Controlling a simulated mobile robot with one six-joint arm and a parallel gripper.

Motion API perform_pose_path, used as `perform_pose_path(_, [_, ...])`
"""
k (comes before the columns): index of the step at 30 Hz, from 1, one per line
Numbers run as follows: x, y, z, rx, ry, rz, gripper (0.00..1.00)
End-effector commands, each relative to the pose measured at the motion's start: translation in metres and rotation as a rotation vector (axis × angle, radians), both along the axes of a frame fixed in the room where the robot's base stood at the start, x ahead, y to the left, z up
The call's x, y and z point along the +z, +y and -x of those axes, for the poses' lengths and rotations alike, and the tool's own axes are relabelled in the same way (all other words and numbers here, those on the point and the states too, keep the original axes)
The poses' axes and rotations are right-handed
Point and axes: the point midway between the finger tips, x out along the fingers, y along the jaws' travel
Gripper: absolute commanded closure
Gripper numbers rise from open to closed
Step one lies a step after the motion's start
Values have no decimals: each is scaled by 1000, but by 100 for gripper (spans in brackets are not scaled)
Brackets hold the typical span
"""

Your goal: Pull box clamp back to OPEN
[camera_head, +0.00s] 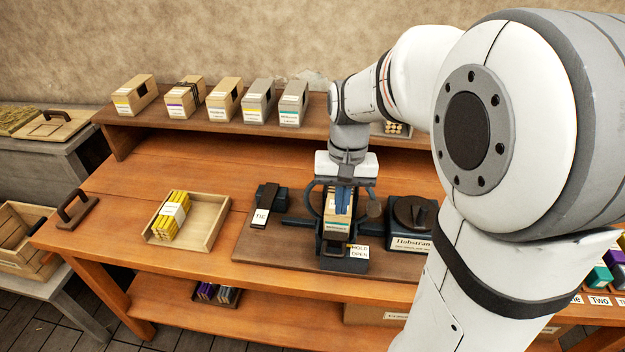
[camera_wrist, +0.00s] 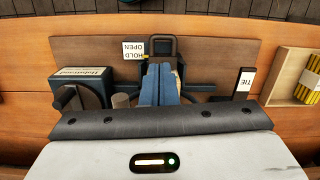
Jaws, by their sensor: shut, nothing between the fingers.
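The dark press (camera_head: 333,248) stands on a brown board on the workbench, with a tan labelled box (camera_head: 337,222) upright in it. The box clamp (camera_head: 345,262) appears as a dark piece at the front of the press, beside a white HOLD/OPEN label (camera_head: 359,250). In the wrist view the clamp (camera_wrist: 161,38) shows as a dark squarish loop, with the label (camera_wrist: 135,50) beside it. My gripper (camera_head: 343,207) points down over the box with its blue fingers together and empty. Its fingers (camera_wrist: 158,72) hide part of the press; whether they touch the clamp or box is unclear.
A black TIE block (camera_head: 267,200) stands left of the press and a Holostrand-like labelled box (camera_head: 408,240) with a round knob stands right. A wooden tray (camera_head: 208,222) with yellow sticks lies further left. Several boxes line the back shelf (camera_head: 160,120).

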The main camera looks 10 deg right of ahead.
Motion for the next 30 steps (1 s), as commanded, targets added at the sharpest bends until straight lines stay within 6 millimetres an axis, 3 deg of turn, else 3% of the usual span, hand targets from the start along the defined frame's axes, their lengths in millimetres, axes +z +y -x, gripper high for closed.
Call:
perform_pose_path(3, [-19,-3,-17,-34,61,-7,100])
perform_pose_path(10, [-35,-5,-33,-70,119,-12,100])
perform_pose_path(23, [-37,-5,-34,-74,126,-13,100])
perform_pose_path(30, [-63,-3,-27,-74,130,-13,100])
